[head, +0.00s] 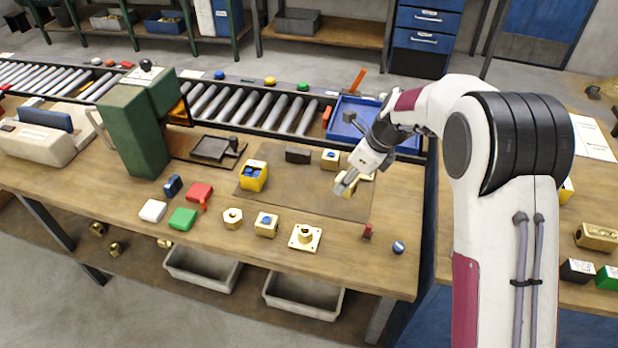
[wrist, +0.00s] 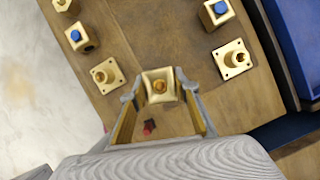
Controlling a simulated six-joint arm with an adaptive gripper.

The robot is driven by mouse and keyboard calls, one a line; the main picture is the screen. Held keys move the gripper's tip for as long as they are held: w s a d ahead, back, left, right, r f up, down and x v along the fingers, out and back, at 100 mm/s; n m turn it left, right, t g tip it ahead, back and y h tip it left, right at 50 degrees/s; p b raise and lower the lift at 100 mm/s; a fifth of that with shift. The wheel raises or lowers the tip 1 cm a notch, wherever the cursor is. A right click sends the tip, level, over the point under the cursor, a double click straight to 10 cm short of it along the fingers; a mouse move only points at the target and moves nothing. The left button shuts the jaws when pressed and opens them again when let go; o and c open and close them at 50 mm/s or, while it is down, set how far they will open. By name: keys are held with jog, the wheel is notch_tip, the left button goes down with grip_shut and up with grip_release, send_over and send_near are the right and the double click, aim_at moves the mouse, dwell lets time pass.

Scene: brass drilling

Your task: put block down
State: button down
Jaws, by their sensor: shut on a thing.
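My gripper (head: 348,186) is over the right part of the dark mat (head: 290,188) on the wooden bench. In the wrist view my gripper (wrist: 160,96) is shut on a brass block (wrist: 160,85) with a round hole in its face. The fingers are on either side of it. In the head view the held block is mostly hidden by the fingers, and whether it touches the mat cannot be told.
A blue-topped brass block (head: 330,159) and a flanged brass part (wrist: 233,58) are close by. Along the front are a flanged plate (head: 305,238), another blue-topped block (head: 266,224) and a small red-topped item (head: 367,232). A blue tray (head: 374,118) is behind.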

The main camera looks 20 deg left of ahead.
jog(key=w+r+m+t+h, duration=0.1)
jog(key=w+r+m, duration=0.2)
jog(key=w+m, duration=0.2)
jog(key=shift+w+t, duration=0.4)
jog(key=shift+w, duration=0.2)
jog(key=shift+a+m, duration=0.1)
jog(key=shift+m, duration=0.2)
jog(key=shift+f, duration=0.1)
jog(key=shift+f, duration=3.05)
jog(key=shift+f, duration=0.15)
jog(key=shift+f, duration=1.75)
jog(key=shift+f, duration=0.15)
